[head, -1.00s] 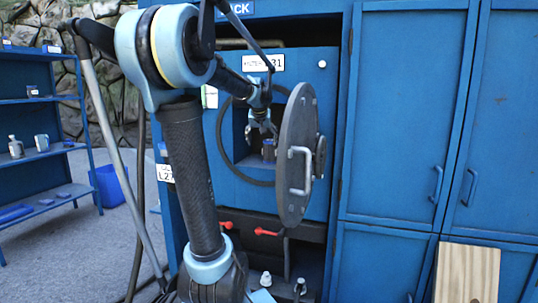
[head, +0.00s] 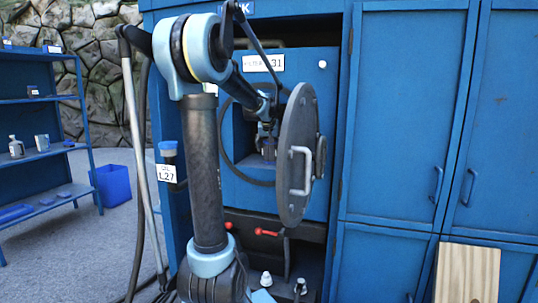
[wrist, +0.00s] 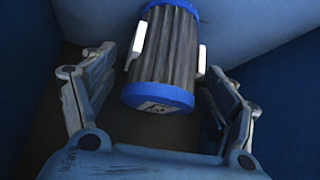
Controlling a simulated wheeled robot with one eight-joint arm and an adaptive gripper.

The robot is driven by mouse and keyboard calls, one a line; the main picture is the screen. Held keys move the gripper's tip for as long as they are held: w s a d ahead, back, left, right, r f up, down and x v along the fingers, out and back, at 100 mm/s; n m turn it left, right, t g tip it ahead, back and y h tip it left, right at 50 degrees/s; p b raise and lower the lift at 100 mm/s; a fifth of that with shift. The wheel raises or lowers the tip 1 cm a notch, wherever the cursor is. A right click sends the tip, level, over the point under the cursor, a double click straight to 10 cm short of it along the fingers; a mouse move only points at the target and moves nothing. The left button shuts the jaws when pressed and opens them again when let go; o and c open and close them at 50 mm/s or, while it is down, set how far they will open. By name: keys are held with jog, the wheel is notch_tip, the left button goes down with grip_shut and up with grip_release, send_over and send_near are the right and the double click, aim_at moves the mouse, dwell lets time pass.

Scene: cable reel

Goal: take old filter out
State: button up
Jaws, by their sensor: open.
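The old filter (wrist: 168,60) is a grey pleated cylinder with blue end caps. In the wrist view it stands between the spread fingers of my gripper (wrist: 169,54). The pale finger pads are on either side of it, and I cannot tell whether they touch it. In the head view my gripper (head: 267,138) reaches into the blue housing (head: 236,168); the filter there is mostly hidden by the gripper and shadow. The round grey door (head: 297,195) of the housing is swung open, to the right of my gripper.
Red handles (head: 266,232) sit below the opening. Blue shelves (head: 45,155) stand at left, closed cabinets (head: 405,120) at right. The open door leaves little room beside my arm.

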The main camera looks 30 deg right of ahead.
aim_at(271, 151)
jog(key=shift+x, duration=2.3)
jog(key=shift+c, duration=0.6)
jog(key=c, duration=1.3)
